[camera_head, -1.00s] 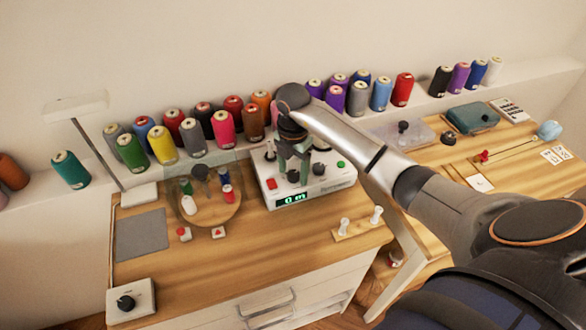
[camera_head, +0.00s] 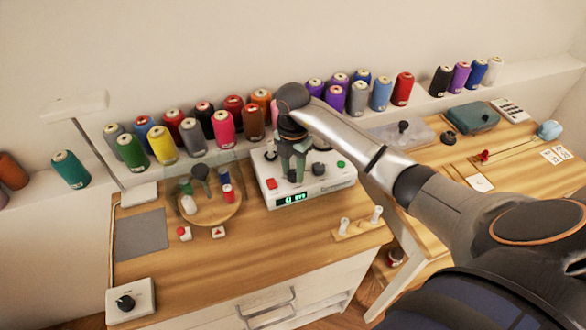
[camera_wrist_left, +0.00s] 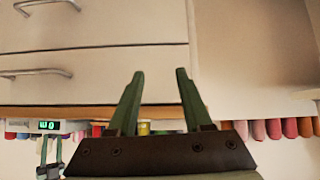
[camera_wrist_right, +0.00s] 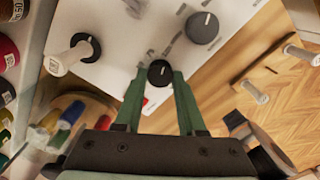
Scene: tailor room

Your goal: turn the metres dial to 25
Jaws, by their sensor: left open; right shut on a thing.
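The white winding machine (camera_head: 335,184) stands on the table, with a green-lit display (camera_head: 291,200) on its front. The display is blurred in the head view; the left wrist view shows it upside down (camera_wrist_left: 47,125), seemingly reading 0 m. My right gripper (camera_head: 293,172) points down over the machine. In the right wrist view its fingers are closed around a small black dial (camera_wrist_right: 160,73) with a white mark. A larger dark dial (camera_wrist_right: 202,27) sits beside it; dial labels are not legible. My left gripper (camera_wrist_left: 158,78) is open and empty before the drawers, outside the head view.
A red button (camera_head: 271,184) and a green button (camera_head: 341,164) are on the machine. A round wooden tray with spools (camera_head: 226,210) stands left of it, a peg board (camera_head: 345,236) to its right. Thread cones (camera_head: 223,127) line the back ledge. A separate dial box (camera_head: 143,300) is front left.

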